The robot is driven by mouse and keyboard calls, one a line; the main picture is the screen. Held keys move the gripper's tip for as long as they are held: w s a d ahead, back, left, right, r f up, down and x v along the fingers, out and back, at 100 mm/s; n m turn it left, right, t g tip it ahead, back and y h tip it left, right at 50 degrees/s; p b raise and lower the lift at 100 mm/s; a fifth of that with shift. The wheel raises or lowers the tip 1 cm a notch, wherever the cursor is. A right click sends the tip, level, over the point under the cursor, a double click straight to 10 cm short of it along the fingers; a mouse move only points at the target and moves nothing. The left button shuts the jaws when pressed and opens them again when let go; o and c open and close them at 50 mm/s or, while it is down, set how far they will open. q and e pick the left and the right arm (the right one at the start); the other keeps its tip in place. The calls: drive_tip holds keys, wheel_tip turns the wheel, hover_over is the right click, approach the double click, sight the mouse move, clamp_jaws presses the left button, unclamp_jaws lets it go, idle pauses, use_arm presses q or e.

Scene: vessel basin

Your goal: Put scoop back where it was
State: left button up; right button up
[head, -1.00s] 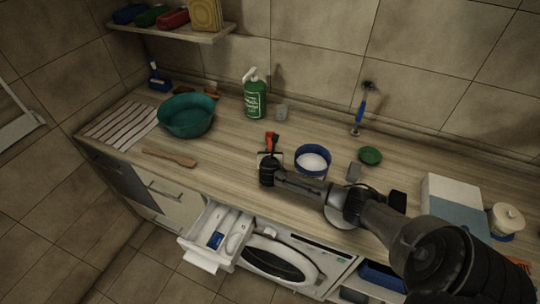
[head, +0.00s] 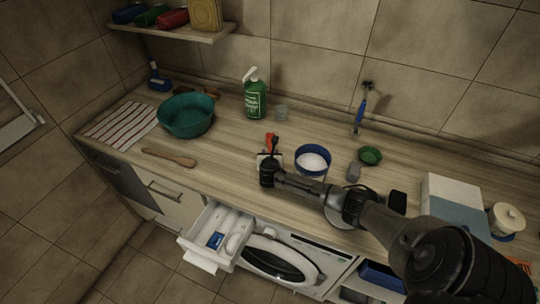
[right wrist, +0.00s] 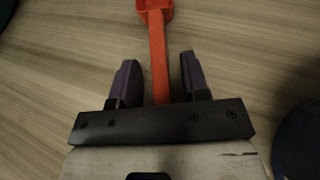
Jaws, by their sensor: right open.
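The red-orange scoop (head: 270,139) lies on the wooden counter, left of the blue tub of white powder. It also shows in the right wrist view (right wrist: 157,50), with its handle running between my fingers and its head beyond them at the top edge. My right gripper (head: 271,153) is low over the counter at the scoop's handle. In the right wrist view its two dark fingers (right wrist: 157,75) stand apart, one on each side of the handle, with a gap on both sides. My left gripper is not in view.
The blue tub (head: 313,160) stands close right of my gripper. A teal basin (head: 187,116), wooden spatula (head: 169,157) and green pump bottle (head: 254,94) are to the left and back. A detergent drawer (head: 215,237) sticks out below the counter edge. A small green dish (head: 370,155) is at right.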

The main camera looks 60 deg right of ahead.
drive_tip(key=shift+s+a+r, duration=0.1)
drive_tip(key=shift+a+r, duration=0.05)
drive_tip(key=shift+r, duration=0.1)
drive_tip(key=p+v, duration=0.1)
drive_tip(key=v, duration=0.9)
drive_tip(key=shift+v, duration=0.8)
